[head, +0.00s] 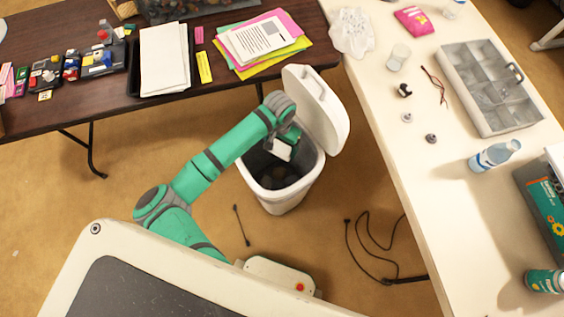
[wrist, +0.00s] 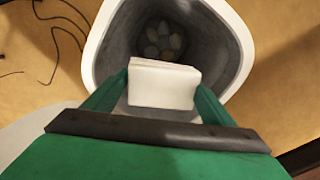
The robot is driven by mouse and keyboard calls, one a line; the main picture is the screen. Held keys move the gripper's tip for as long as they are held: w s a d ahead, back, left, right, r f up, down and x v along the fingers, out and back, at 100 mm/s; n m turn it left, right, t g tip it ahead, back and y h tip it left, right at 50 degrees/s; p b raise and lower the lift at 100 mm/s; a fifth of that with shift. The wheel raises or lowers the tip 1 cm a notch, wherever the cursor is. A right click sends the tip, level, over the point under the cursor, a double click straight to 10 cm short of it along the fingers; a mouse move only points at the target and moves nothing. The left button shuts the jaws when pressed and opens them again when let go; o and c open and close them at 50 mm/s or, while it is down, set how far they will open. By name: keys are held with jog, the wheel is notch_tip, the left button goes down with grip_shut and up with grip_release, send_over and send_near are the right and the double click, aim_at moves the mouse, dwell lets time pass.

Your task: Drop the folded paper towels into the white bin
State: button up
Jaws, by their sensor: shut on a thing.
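The white bin (head: 283,196) stands on the floor between the two tables with its lid (head: 322,110) up. In the wrist view I look down into the open bin (wrist: 92,55); several pale round things lie at its dark bottom. My gripper (wrist: 163,88) is shut on the folded paper towels (wrist: 162,84), a white folded block held between the two green fingers. In the head view the folded paper towels (head: 281,151) show as a white patch over the bin's opening, and my gripper (head: 285,148) is partly hidden by my arm.
A dark table (head: 60,110) at the upper left holds papers and small items. A white table (head: 400,165) at the right holds a grey compartment box (head: 487,87) and a bottle (head: 494,155). A black cable (head: 375,245) lies on the floor right of the bin.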

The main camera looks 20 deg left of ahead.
jog(key=shift+d+f, duration=0.15)
jog(key=shift+f, duration=0.25)
jog(key=shift+w+d, duration=0.1)
jog(key=o, duration=1.1)
jog(key=shift+w, duration=0.15)
notch_tip(320, 180, up, 11)
jog(key=shift+f, duration=0.15)
